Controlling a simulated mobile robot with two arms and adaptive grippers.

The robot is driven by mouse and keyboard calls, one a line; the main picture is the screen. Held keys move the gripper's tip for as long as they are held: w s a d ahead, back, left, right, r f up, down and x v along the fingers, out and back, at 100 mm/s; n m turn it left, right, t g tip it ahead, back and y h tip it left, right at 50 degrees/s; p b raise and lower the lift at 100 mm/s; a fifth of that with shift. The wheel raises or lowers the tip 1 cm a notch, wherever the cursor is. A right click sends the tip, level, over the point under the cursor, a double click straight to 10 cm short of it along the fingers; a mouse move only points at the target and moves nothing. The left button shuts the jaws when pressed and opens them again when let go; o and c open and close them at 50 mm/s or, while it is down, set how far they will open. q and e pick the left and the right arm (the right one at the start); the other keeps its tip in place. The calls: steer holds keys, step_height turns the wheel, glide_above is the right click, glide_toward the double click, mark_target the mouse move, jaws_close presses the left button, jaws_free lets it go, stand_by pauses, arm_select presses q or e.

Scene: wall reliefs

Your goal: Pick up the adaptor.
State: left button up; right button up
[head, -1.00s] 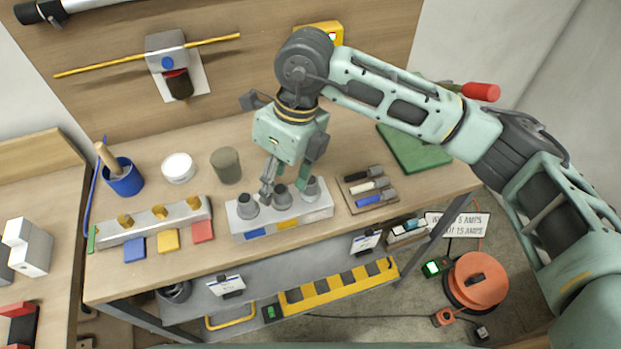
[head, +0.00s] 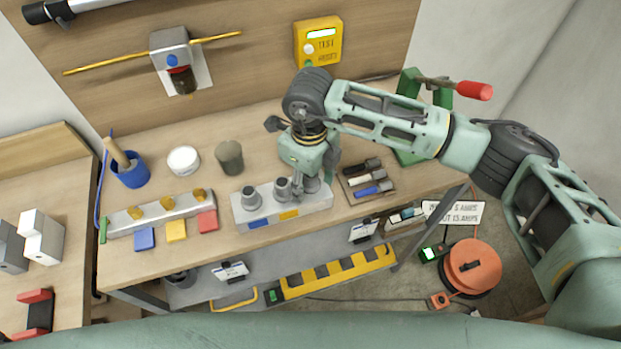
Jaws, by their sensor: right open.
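Several similar dark grey stepped pieces, which look like adaptors, stand upright in a white block (head: 285,210) with blue and yellow labels on its front. The left adaptor (head: 250,198) and the middle adaptor (head: 283,190) show clearly. The right adaptor (head: 312,186) is partly hidden by my right gripper (head: 314,181). My right gripper points down at the right end of the block, with its open fingers at the right adaptor. I cannot tell whether they touch it. My left gripper is out of view.
A tray (head: 347,194) with several small handled tools lies just right of the block. A rail (head: 160,215) with brass knobs stands to its left. A grey-green cylinder (head: 230,157), a white jar (head: 184,160) and a blue cup (head: 130,172) stand behind. A green vise-like tool (head: 412,150) stands at right.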

steer(key=shift+c, duration=0.3)
steer(key=c, duration=1.1)
steer(key=shift+r+b, duration=0.45)
steer(key=shift+r, duration=0.1)
step_height(320, 180, up, 2)
steer(key=shift+w+r+b, duration=0.1)
steer(key=shift+r+b, duration=0.15)
steer(key=shift+b, duration=0.55)
steer(key=shift+s+d+r+b, duration=0.35)
steer(key=shift+s+d+r, duration=1.05)
steer(key=shift+r, duration=0.6)
steer(key=shift+s+d+r+b, duration=0.3)
steer(key=shift+s+d+r, duration=1.1)
steer(key=shift+r, duration=0.55)
steer(key=shift+s+d+r+b, duration=0.35)
steer(key=shift+s+d+r, duration=0.8)
steer(key=shift+d+r, duration=0.65)
steer(key=shift+a+r, duration=0.2)
steer(key=shift+a, duration=0.05)
